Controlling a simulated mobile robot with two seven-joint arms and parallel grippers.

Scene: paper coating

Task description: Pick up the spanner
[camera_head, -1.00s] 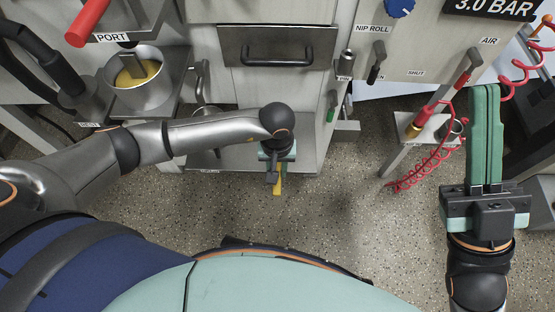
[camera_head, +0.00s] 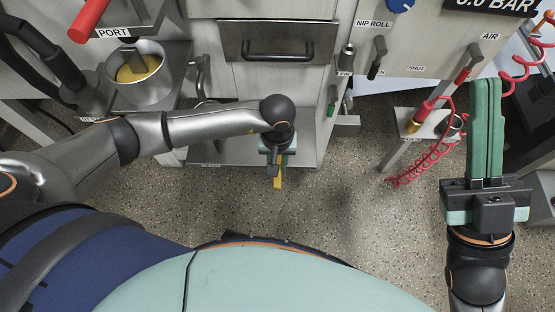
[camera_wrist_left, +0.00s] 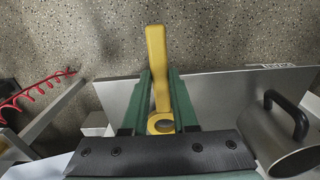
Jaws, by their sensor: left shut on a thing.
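The yellow spanner (camera_wrist_left: 157,70) is between the green fingers of my left gripper (camera_wrist_left: 160,100) in the left wrist view. Its ring end lies close to the palm and its handle sticks out past the fingertips. In the head view my left gripper (camera_head: 277,160) is at the shelf's front edge, mostly hidden under my wrist. A bit of the yellow spanner (camera_head: 279,183) shows below it. My left gripper is shut on the spanner. My right gripper (camera_head: 486,85) points up at the right, its two green fingers side by side with hardly any gap, holding nothing visible.
A metal pot with yellow contents (camera_head: 140,85) stands at the left. A drawer with a dark handle (camera_head: 278,55) is behind my left arm. A metal mug (camera_wrist_left: 285,135) sits on the shelf (camera_wrist_left: 225,90). A red coiled hose (camera_head: 425,165) hangs at right. The speckled floor is clear.

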